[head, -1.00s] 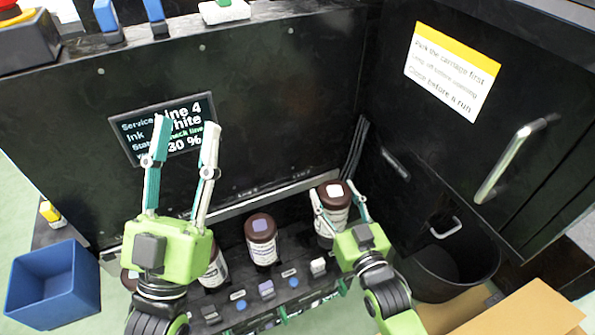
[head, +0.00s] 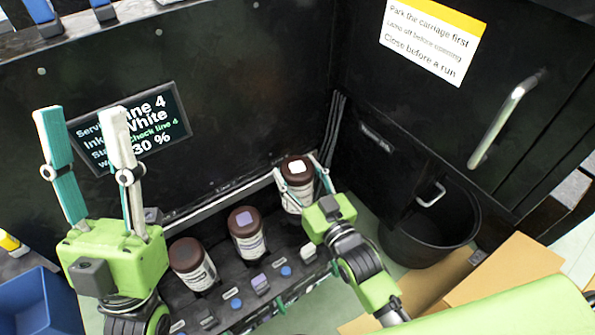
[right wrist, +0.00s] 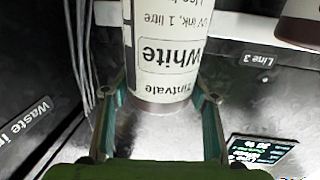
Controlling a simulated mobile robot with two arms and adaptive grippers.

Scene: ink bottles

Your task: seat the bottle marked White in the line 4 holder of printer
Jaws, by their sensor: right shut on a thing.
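The bottle marked White (right wrist: 168,50) is brown with a pale label; in the head view its dark cap (head: 297,168) has a white patch. It is at the right end of the bottle row. My right gripper (head: 303,176) is shut on it, with one finger on each side in the right wrist view (right wrist: 158,108). Its base and the holder under it are hidden, so I cannot tell if it is seated. My left gripper (head: 80,115) is open, empty and raised before the printer's screen (head: 140,128), which reads Line 4, White, 30 %.
A bottle with a purple cap patch (head: 248,232) and another brown bottle (head: 194,266) stand left of the White one. A Line 3 label (right wrist: 258,60) marks the ledge. A black bin (head: 425,240), door handle (head: 505,120), blue bin (head: 40,305) and cardboard (head: 510,270) lie around.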

